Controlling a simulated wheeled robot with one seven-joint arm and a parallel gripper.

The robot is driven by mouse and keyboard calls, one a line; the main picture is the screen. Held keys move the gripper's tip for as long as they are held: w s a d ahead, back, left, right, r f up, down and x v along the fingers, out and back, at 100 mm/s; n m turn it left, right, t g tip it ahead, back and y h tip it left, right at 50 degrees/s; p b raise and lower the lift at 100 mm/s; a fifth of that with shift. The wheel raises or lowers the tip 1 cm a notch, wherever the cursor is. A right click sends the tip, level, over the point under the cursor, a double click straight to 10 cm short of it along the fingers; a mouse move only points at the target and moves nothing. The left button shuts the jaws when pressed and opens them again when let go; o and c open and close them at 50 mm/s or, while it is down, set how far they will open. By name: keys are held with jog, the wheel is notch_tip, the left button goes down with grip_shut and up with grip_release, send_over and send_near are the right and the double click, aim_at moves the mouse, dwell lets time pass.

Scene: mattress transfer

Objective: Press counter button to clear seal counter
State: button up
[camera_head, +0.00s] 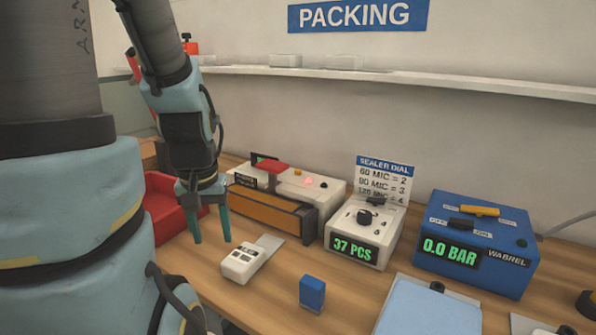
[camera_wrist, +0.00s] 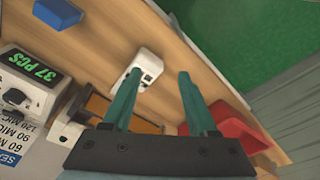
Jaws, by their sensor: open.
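The seal counter (camera_head: 391,236) is a white box with a green "37 PCS" display (camera_head: 354,248), a black knob (camera_head: 364,217) and a "SEALER DIAL" card behind it. Which part is its button I cannot tell for sure. In the wrist view the counter box (camera_wrist: 22,108) is at the left edge, with the display (camera_wrist: 38,68) showing 37 PCS. My gripper (camera_head: 211,239) hangs open and empty above the table, left of the counter and apart from it. Its two green fingers (camera_wrist: 158,75) show spread in the wrist view.
A white handheld device (camera_head: 241,264) lies near my gripper. The sealer (camera_head: 270,207), with a red handle, stands behind it. A red bin (camera_head: 168,222) is at left, a blue block (camera_head: 312,292) in front, and a blue "0.0 BAR" box (camera_head: 520,268) at right.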

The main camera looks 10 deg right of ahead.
grip_shut()
dwell(1.4)
